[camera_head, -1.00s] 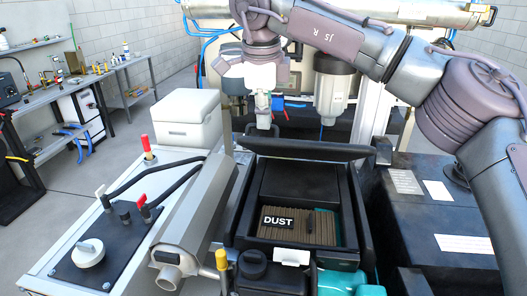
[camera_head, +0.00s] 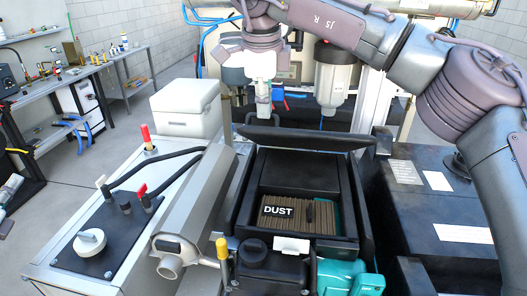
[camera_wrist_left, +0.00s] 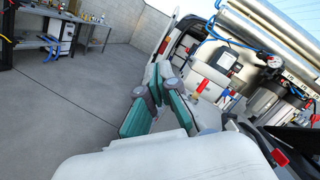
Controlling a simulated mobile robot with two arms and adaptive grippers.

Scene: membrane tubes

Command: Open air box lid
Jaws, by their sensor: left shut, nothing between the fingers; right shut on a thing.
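The black air box (camera_head: 361,218) stands open in the middle of the head view. Inside are a brown pleated filter and a DUST label (camera_head: 278,210). Its black lid (camera_head: 310,138) is raised at the back, seen nearly edge-on. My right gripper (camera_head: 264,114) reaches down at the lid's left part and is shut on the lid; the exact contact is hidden. My left gripper (camera_wrist_left: 158,80) shows in the left wrist view with teal pads, shut and empty, away from the air box.
A white box (camera_head: 187,108) stands behind a bench panel with levers and a white knob (camera_head: 90,242). A grey cylinder (camera_head: 195,205) lies left of the air box. Black cases (camera_head: 440,215) stand on the right. Open floor (camera_wrist_left: 70,105) shows in the left wrist view.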

